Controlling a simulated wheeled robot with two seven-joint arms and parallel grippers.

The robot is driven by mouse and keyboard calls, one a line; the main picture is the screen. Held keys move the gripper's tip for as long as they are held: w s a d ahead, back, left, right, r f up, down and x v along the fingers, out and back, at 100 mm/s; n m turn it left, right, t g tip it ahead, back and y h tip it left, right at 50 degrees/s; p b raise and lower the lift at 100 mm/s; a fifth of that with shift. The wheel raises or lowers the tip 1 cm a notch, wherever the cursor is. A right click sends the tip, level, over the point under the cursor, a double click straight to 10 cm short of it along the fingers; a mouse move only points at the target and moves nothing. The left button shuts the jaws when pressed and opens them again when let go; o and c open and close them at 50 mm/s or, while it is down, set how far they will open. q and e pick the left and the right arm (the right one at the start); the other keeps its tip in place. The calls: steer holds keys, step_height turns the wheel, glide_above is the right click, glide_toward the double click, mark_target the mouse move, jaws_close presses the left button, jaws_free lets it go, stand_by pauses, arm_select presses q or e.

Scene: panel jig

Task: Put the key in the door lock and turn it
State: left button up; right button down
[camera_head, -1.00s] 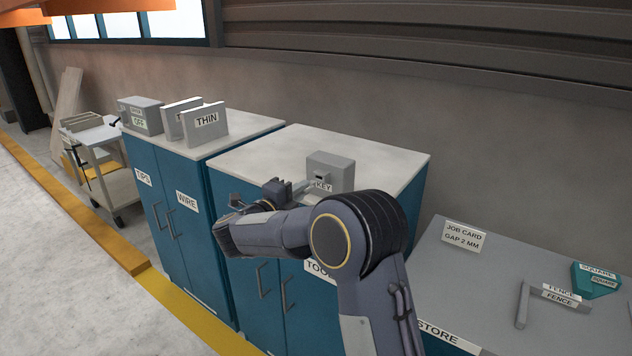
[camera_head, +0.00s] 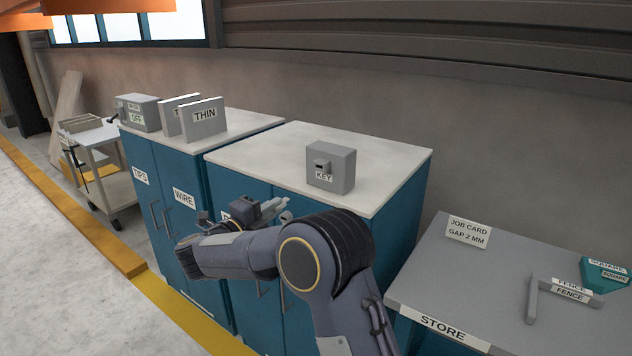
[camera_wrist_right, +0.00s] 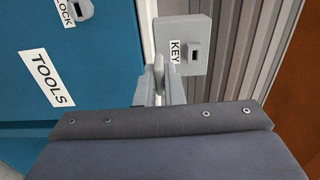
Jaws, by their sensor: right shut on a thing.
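My right gripper (camera_head: 274,208) is in front of the top edge of the blue TOOLS cabinet (camera_head: 270,187). It also shows in the right wrist view (camera_wrist_right: 158,85), with its fingers shut on a small light grey piece, which I take to be the key (camera_wrist_right: 158,62); the fingers hide most of it. The door lock (camera_wrist_right: 82,9), a grey plate with a dark slot and a LOCK label, is on the blue door at the upper left of the wrist view. The grey KEY box (camera_head: 331,168) stands on the cabinet top, apart from my gripper. My left gripper is not in view.
A neighbouring cabinet on the left bears a grey box (camera_head: 138,113) and upright panels, one labelled THIN (camera_head: 205,120). A grey STORE bench (camera_head: 480,290) stands at the right with a job card (camera_head: 467,232) and a fence (camera_head: 565,291). The TOOLS cabinet top is otherwise clear.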

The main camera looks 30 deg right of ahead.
steer(key=w+a+f+b, duration=0.2)
steer(key=f+b, duration=0.1)
steer(key=f, duration=0.2)
steer(key=w+a+f+b, duration=0.2)
steer(key=w+f, duration=0.1)
steer(key=f, duration=0.3)
steer(key=shift+w+a+f+b, duration=0.15)
steer(key=shift+f+b, duration=0.05)
steer(key=shift+b, duration=0.2)
steer(key=shift+x, duration=2.9)
steer(key=shift+b, duration=0.7)
steer(key=shift+x, duration=1.7)
steer(key=c, duration=1.5)
jaws_free()
steer(key=shift+o, duration=0.2)
steer(key=shift+a, duration=0.15)
steer(key=v, duration=0.7)
steer(key=shift+s+a, duration=0.2)
steer(key=shift+a, duration=0.05)
